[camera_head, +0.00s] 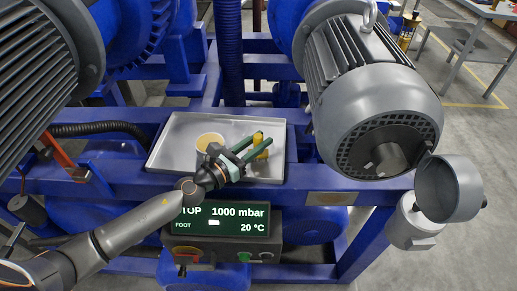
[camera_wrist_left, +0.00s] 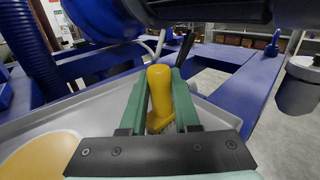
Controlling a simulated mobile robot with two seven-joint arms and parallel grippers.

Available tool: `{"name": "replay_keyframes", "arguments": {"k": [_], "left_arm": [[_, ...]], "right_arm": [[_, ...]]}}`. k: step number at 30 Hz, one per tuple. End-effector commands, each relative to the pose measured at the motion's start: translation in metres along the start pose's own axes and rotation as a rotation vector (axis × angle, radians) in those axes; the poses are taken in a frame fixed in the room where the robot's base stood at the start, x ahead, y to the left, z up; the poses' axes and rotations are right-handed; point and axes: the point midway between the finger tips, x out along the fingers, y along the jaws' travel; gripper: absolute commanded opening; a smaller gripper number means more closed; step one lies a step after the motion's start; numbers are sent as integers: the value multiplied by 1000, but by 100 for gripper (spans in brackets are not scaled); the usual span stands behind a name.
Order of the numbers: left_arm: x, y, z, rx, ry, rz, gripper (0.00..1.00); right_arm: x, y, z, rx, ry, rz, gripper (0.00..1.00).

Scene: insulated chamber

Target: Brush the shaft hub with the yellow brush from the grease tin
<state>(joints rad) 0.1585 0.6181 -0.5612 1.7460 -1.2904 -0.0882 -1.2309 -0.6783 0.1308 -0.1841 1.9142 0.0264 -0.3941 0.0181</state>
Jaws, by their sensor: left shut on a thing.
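The yellow brush (camera_head: 261,146) is between the green fingers of my left gripper (camera_head: 258,143), which is shut on it, over the right part of the grey tray. In the left wrist view the yellow handle (camera_wrist_left: 160,88) stands up between the fingers (camera_wrist_left: 160,105), with pale bristles just visible low down. The grease tin (camera_head: 209,141) is a round, pale-yellow-topped thing in the tray, left of the gripper; its yellow surface also shows in the left wrist view (camera_wrist_left: 38,157). The shaft hub (camera_head: 389,159) sticks out of the grey motor's end, right of the gripper. My right gripper is not seen.
The grey tray (camera_head: 165,160) rests on blue frame beams. The large grey motor (camera_head: 365,100) overhangs to the right. A round grey cup-like part (camera_head: 450,188) is beside the hub. A display panel (camera_head: 225,220) is below the tray.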

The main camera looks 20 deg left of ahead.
Motion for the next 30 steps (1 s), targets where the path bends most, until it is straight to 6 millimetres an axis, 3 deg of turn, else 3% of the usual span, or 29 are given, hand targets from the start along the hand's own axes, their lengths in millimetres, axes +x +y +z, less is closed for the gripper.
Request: {"name": "replay_keyframes", "arguments": {"k": [8,20,30], "left_arm": [[0,0,3,0,0,0,0],[0,0,45,0,-1,0,0],[0,-1,60,2,0,0,0]], "right_arm": [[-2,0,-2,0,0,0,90],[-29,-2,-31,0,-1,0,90],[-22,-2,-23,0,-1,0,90]]}}
